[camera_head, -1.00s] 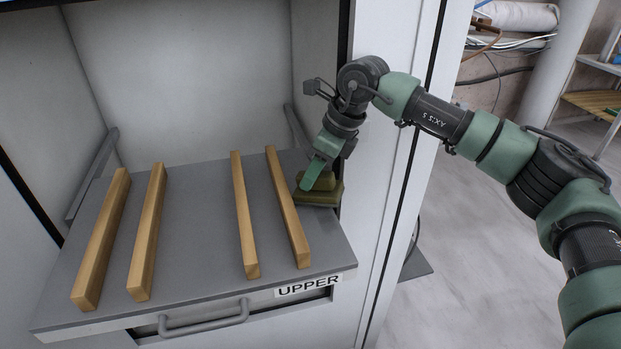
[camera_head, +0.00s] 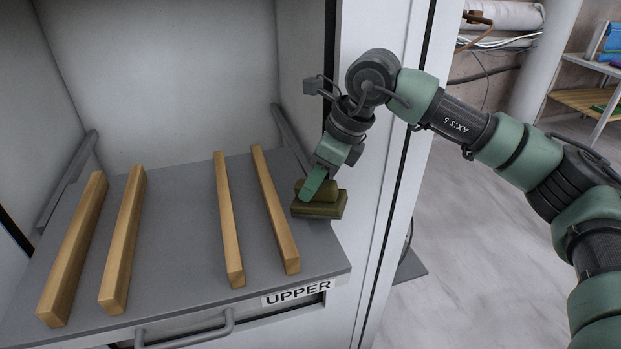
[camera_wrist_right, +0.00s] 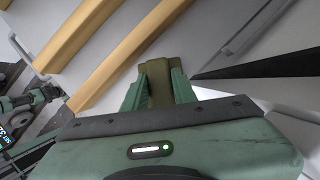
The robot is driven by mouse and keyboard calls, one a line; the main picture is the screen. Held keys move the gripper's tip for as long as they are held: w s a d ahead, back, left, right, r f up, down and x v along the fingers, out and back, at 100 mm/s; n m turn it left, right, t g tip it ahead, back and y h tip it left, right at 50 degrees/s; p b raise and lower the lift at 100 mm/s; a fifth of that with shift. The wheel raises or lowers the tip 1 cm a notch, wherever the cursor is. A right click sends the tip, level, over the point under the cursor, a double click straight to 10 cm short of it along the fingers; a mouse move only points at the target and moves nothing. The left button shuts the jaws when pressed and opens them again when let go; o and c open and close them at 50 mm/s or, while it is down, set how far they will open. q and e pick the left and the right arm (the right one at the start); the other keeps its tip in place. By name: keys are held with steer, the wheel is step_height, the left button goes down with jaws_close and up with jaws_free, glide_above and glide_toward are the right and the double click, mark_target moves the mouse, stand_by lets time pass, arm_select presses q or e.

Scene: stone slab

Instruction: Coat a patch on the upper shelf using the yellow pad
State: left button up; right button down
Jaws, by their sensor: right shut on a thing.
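The upper shelf (camera_head: 180,235) is a grey slab with a front handle and an "UPPER" label (camera_head: 297,293). My right gripper (camera_head: 318,185) is shut on the olive-yellow pad (camera_head: 319,208), at the right edge of the shelf, right of the rightmost wooden bar. The pad looks tilted slightly and partly over the edge; I cannot tell whether it touches the slab. In the right wrist view the fingers (camera_wrist_right: 160,85) grip the pad (camera_wrist_right: 158,66). No coated patch can be made out. My left gripper is not in view.
Several wooden bars lie front to back on the shelf, including the rightmost one (camera_head: 275,212). The bare slab between the middle bars is wide. A white cabinet wall (camera_head: 375,190) stands close at the pad's right. A grey side rail (camera_head: 292,135) runs behind it.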

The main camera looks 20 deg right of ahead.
mark_target(311, 206)
steer(key=shift+s+f, duration=0.15)
steer(key=shift+s, duration=0.3)
steer(key=shift+s+d, duration=0.1)
steer(key=shift+s, duration=0.25)
steer(key=shift+s+f+b, duration=0.15)
steer(key=shift+s+b, duration=0.6)
steer(key=shift+b, duration=0.1)
steer(key=shift+s+b, duration=0.45)
steer(key=shift+s, duration=0.5)
steer(key=shift+s+f+b, duration=0.1)
steer(key=shift+s+b, duration=0.55)
steer(key=shift+s, duration=0.2)
steer(key=shift+s+d, duration=0.1)
steer(key=shift+s, duration=0.65)
steer(key=shift+r, duration=0.2)
steer(key=shift+r+p, duration=1.45)
steer(key=shift+r, duration=1.5)
